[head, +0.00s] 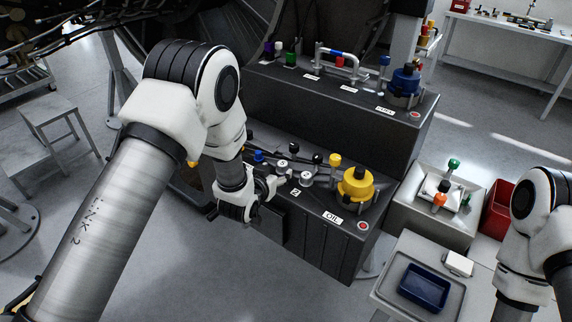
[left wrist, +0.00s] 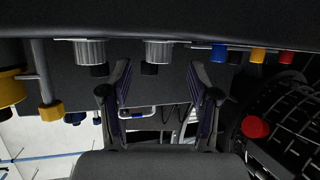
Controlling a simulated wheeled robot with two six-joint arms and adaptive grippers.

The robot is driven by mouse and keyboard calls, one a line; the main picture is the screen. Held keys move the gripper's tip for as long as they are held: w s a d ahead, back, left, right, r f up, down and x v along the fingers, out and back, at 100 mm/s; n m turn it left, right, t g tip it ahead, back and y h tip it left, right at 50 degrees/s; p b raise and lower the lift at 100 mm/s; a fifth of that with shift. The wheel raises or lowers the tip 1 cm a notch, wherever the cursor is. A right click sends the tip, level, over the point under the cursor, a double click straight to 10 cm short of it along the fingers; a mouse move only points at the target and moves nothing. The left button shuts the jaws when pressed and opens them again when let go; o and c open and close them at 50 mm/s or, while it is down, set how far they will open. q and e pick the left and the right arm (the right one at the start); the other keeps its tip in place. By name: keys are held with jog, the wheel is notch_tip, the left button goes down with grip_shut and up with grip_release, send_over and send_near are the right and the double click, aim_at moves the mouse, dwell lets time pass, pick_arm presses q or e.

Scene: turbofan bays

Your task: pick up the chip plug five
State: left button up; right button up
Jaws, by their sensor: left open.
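My left gripper (head: 266,192) is at the front edge of the lower dark bench step, close to two pale round plugs. One plug (head: 282,165) is just behind the fingers and the other plug (head: 307,178) is to their right. I cannot read which is number five. In the left wrist view my left gripper (left wrist: 158,92) has its two fingers spread with nothing held between them. A ribbed silver plug (left wrist: 158,52) with a dark end shows beyond the gap, and another ribbed silver plug (left wrist: 90,52) is to its left. My right gripper is out of view.
A yellow cap (head: 356,185) stands on the lower step near the OIL label. A blue cap (head: 405,82) and a pipe handle (head: 338,58) are on the upper step. A blue tray (head: 424,287) and a red bin (head: 499,207) are at right.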

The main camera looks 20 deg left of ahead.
aim_at(281, 167)
pick_arm(q)
jog(key=p+x, duration=0.1)
jog(key=x, duration=0.2)
jog(key=shift+w+d, duration=0.25)
jog(key=shift+w, duration=0.15)
jog(key=shift+s+a, duration=0.1)
jog(key=shift+a, duration=0.05)
grip_shut()
